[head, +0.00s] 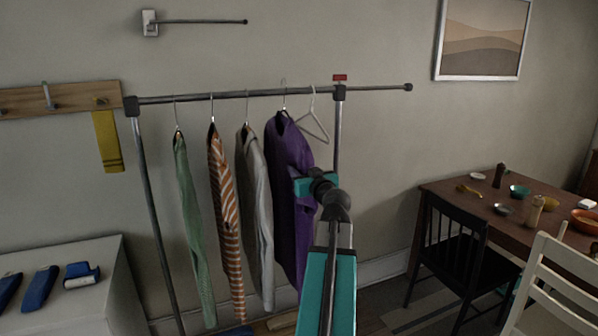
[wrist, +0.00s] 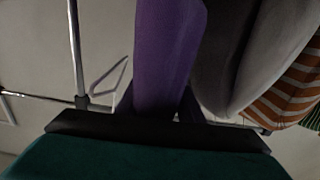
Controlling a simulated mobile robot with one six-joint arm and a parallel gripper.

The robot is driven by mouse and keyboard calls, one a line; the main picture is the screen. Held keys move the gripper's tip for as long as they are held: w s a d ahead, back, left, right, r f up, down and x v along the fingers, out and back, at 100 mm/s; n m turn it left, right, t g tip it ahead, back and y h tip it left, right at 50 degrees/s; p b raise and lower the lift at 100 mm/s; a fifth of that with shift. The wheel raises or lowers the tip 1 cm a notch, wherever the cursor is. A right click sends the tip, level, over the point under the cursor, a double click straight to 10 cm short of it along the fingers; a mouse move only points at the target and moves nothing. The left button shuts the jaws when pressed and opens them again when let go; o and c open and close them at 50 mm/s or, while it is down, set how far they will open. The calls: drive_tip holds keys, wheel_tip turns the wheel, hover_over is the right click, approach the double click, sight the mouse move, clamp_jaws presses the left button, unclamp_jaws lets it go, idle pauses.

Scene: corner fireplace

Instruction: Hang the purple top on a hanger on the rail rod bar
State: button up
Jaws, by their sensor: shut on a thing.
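The purple top (head: 287,150) is on a hanger, upright beside the grey garment. The hanger's hook (head: 284,88) shows at the height of the rail rod bar (head: 225,95); I cannot tell whether it rests on the bar. My gripper (head: 301,186) is at the right side of the purple top, with its fingertips largely hidden by my arm. In the wrist view my gripper (wrist: 157,112) is shut on the purple top (wrist: 165,55), which fills the space between the fingers.
A green garment (head: 190,215), an orange striped garment (head: 224,220) and a grey garment (head: 256,210) hang to the left. An empty white hanger (head: 314,122) hangs close on the right, before the rail's upright (head: 337,140). A dark chair (head: 455,250) and table (head: 450,190) stand right.

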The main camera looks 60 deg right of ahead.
drive_tip(key=shift+b+v, duration=1.15)
drive_tip(key=shift+v, duration=1.45)
